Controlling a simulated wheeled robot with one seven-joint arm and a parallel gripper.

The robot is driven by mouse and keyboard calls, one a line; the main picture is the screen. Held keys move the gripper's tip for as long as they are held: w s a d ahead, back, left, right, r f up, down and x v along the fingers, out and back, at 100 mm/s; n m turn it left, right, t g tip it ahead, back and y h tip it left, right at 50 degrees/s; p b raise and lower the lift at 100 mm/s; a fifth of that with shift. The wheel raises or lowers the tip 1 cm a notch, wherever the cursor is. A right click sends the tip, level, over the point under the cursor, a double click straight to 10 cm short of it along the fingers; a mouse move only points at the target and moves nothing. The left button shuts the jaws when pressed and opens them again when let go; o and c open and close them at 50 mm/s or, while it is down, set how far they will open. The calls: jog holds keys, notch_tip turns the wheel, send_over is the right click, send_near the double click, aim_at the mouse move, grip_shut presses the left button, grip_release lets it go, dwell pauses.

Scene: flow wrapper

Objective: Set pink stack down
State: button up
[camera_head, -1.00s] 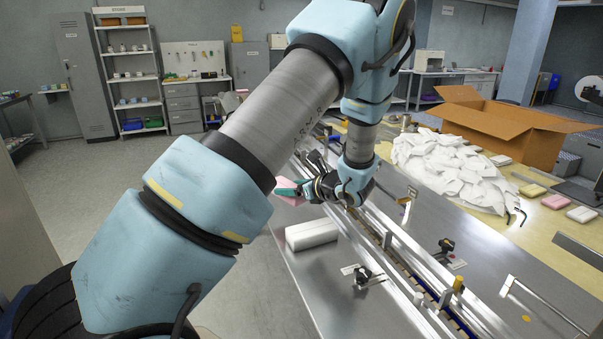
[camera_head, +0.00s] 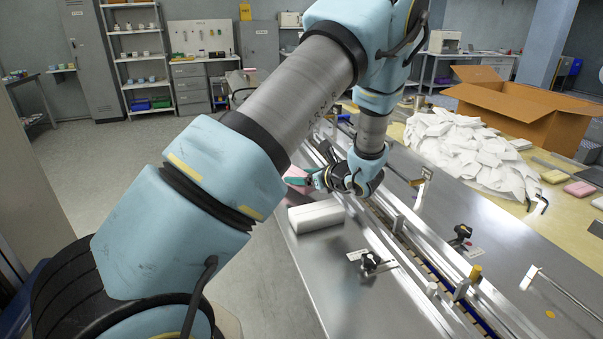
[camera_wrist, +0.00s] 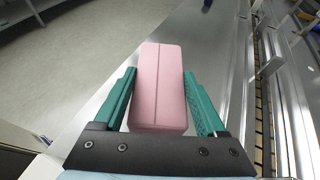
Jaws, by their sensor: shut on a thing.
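The pink stack (camera_wrist: 158,88) is a long block with a seam along its top. In the wrist view it lies between the two green fingers of my gripper (camera_wrist: 160,100), which are shut on its sides. In the head view, my gripper (camera_head: 308,182) is at the left edge of the metal table, just beyond a white stack (camera_head: 316,216). Only a part of the pink stack (camera_head: 296,174) shows there, the rest hidden by my arm and gripper. I cannot tell whether its underside touches the metal table (camera_head: 345,290).
A conveyor channel with rails (camera_head: 400,225) runs along the right of the metal surface. Clamp knobs (camera_head: 372,262) stand on it. A pile of white packets (camera_head: 470,150), a cardboard box (camera_head: 525,115) and small coloured stacks (camera_head: 579,188) are at the right. Bare metal lies in front of the white stack.

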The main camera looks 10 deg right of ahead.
jog(key=shift+f, duration=0.6)
jog(key=shift+f+b, duration=0.3)
jog(key=shift+b, duration=0.15)
jog(key=shift+s+f, duration=0.1)
jog(key=shift+f, duration=0.2)
